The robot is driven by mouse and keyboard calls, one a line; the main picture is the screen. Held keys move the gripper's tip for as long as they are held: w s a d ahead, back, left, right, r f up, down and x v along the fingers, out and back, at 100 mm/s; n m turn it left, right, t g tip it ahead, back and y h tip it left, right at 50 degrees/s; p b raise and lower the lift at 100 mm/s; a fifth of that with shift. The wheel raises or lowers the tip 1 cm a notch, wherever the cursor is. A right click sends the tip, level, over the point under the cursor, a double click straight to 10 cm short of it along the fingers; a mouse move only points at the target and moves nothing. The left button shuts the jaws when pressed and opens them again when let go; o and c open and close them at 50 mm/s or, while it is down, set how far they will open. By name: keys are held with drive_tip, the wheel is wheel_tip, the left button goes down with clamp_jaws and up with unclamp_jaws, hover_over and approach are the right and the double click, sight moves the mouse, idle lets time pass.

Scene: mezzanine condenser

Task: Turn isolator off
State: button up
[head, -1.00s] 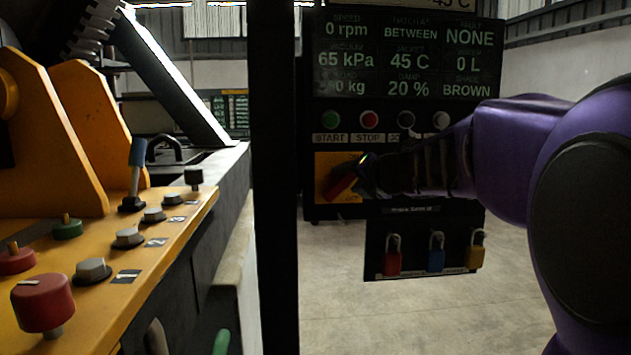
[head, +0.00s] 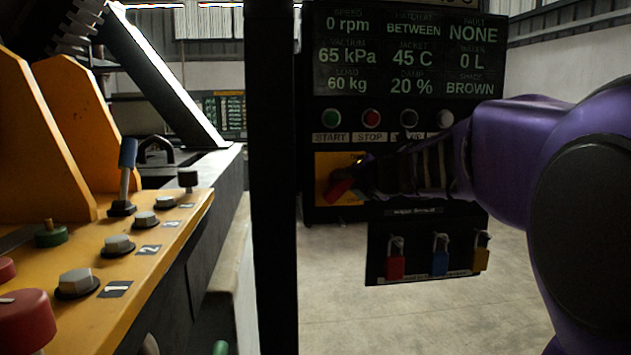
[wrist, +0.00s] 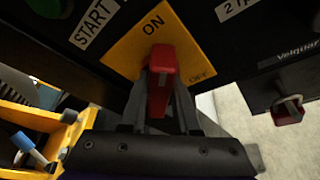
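The isolator is a red handle (wrist: 161,75) on a yellow plate (wrist: 118,45) marked ON at the top and OFF at the lower right in the wrist view. In the head view the red handle (head: 341,188) slants on the yellow plate (head: 324,166), below the START and STOP buttons. My gripper (wrist: 163,85) is at the handle, with a dark finger close against each side of it. It looks shut on the handle. In the head view my gripper (head: 365,178) covers the right part of the plate, and the fingertips are hard to make out.
A lock board (head: 415,215) with red, blue and yellow padlocks hangs just below the isolator. The status display (head: 405,50) is above. A dark post (head: 272,180) stands left of the panel. A yellow console (head: 150,245) with knobs and a lever fills the left.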

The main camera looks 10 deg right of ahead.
clamp_jaws()
drive_tip(key=shift+d+f+m+t+y+b, duration=0.15)
drive_tip(key=shift+m+y+b, duration=0.15)
drive_tip(key=shift+m, duration=0.25)
drive_tip(key=shift+f+m+t+y+b, duration=0.1)
drive_tip(key=shift+m+t+y+b, duration=0.1)
drive_tip(key=shift+m+y, duration=0.3)
drive_tip(key=m+t+y, duration=0.1)
drive_tip(key=m, duration=0.5)
drive_tip(key=m+t, duration=0.1)
drive_tip(key=m, duration=0.1)
drive_tip(key=m+t, duration=0.1)
drive_tip(key=m, duration=0.1)
drive_tip(key=shift+f+t, duration=0.25)
drive_tip(key=shift+m+t, duration=0.8)
drive_tip(key=shift+m, duration=1.55)
drive_tip(key=shift+m+h, duration=0.3)
drive_tip(key=shift+h, duration=0.1)
